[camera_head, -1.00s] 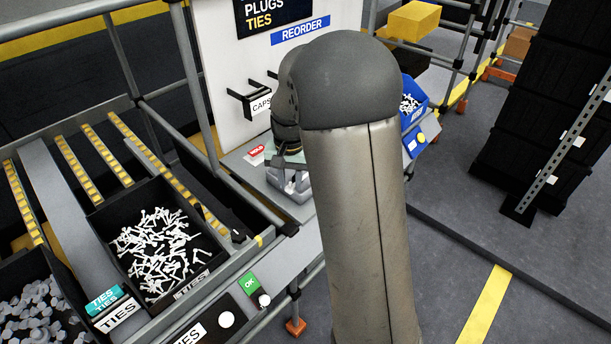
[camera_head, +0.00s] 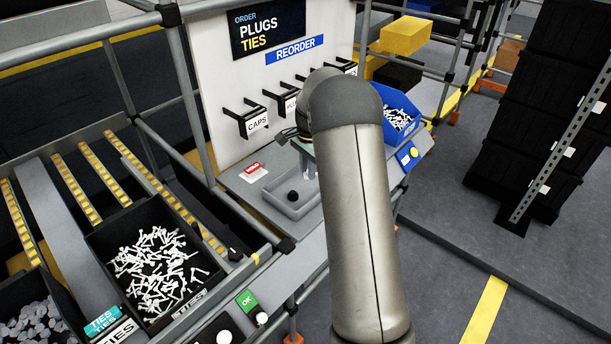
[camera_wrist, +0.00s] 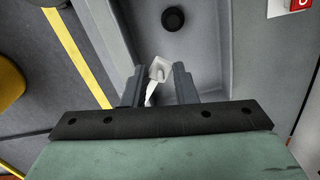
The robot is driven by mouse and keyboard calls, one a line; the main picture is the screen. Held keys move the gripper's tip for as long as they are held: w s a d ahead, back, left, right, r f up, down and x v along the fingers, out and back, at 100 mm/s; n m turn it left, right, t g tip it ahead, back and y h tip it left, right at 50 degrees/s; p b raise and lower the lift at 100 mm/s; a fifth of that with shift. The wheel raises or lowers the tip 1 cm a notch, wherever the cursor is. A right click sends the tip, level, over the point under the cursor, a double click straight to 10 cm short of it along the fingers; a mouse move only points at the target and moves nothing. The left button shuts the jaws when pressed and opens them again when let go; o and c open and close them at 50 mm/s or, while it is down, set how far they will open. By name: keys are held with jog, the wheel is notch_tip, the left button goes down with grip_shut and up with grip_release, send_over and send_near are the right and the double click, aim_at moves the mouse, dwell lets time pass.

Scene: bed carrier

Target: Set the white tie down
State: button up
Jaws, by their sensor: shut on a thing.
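The white tie (camera_wrist: 157,72) is between the two fingers of my gripper (camera_wrist: 165,85) in the wrist view, its pale square head showing at the fingertips. My gripper is shut on it. In the head view the gripper is mostly hidden behind my arm, with a pale bit of the tie (camera_head: 309,170) showing below it. The grey tray (camera_head: 284,207) lies under and beside the gripper on the bench and holds a round black plug (camera_head: 293,196). The plug also shows in the wrist view (camera_wrist: 173,19). The exact height of the tie above the tray cannot be told.
A red HOLD label (camera_head: 253,168) lies left of the tray. A black bin of white ties (camera_head: 110,235) stands at lower left. A blue bin (camera_head: 411,106) with white ties stands right of my arm. Labelled hooks (camera_head: 252,118) stick out from the white board behind.

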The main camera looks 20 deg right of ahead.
send_over(305, 188)
notch_tip(305, 188, down, 4)
jog(key=shift+s+d+f+p, duration=0.1)
jog(key=shift+f+p, duration=0.15)
jog(key=shift+p, duration=0.15)
jog(key=shift+f, duration=1.6)
jog(key=shift+f, duration=0.2)
jog(key=shift+c, duration=0.2)
jog(key=o, duration=1)
jog(key=shift+r, duration=0.15)
